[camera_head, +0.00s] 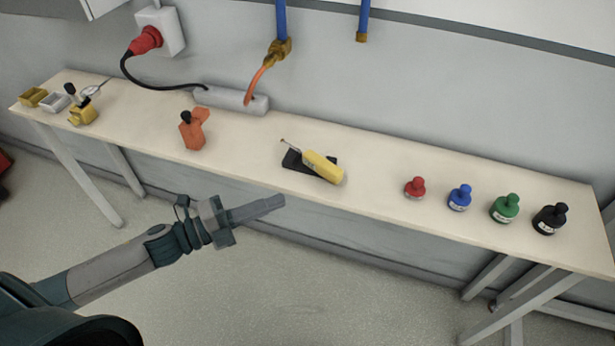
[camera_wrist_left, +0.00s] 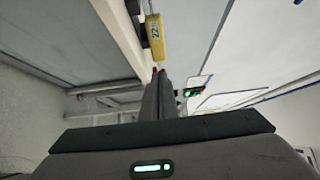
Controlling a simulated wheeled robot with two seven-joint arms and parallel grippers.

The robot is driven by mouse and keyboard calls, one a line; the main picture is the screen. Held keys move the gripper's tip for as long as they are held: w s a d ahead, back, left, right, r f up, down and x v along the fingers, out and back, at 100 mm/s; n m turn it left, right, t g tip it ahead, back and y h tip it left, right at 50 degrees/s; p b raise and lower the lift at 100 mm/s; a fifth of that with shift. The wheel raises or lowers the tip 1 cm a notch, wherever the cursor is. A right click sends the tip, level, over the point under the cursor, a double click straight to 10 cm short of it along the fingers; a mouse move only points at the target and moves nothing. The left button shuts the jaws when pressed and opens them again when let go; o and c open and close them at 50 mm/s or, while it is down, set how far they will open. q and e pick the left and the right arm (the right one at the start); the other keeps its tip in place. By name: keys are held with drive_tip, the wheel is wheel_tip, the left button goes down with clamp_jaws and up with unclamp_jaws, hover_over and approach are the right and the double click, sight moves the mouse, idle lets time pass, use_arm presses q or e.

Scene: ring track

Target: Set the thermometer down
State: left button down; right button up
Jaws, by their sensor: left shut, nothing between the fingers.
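The yellow thermometer (camera_head: 323,167) with a thin metal probe lies tilted across a black holder (camera_head: 295,162) on the bench, in the middle of the head view. It also shows in the left wrist view (camera_wrist_left: 155,38), with a small display reading about 22. My left gripper (camera_head: 281,201) is shut and empty, in front of the bench's near edge, apart from the thermometer. Its closed fingers (camera_wrist_left: 158,75) also show in the left wrist view, pointing toward the thermometer. My right gripper is not in view.
The long bench (camera_head: 380,205) bears red (camera_head: 415,188), blue (camera_head: 460,198), green (camera_head: 505,209) and black (camera_head: 550,219) bottles at right. An orange object (camera_head: 192,132) and a grey power strip (camera_head: 231,101) are left of the thermometer.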

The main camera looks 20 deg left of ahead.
sight(315, 168)
use_arm(q)
drive_tip(key=p+x, duration=0.2)
drive_tip(key=x, duration=0.5)
drive_tip(key=shift+r, duration=0.15)
drive_tip(key=w, duration=0.3)
drive_tip(key=shift+d+p, duration=0.2)
drive_tip(key=shift+p, duration=0.2)
drive_tip(key=shift+w, duration=0.7)
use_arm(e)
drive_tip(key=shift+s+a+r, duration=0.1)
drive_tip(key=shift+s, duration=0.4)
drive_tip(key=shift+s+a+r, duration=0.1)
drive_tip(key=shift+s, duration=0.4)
use_arm(q)
drive_tip(key=shift+w, duration=0.1)
drive_tip(key=shift+w, duration=0.3)
drive_tip(key=shift+w+d, duration=0.1)
drive_tip(key=shift+w, duration=1.15)
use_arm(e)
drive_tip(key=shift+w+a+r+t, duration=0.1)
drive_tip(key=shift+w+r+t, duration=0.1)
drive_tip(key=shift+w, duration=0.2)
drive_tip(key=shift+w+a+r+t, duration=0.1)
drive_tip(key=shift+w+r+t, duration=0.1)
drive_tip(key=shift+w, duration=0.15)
use_arm(q)
drive_tip(key=shift+s, duration=0.1)
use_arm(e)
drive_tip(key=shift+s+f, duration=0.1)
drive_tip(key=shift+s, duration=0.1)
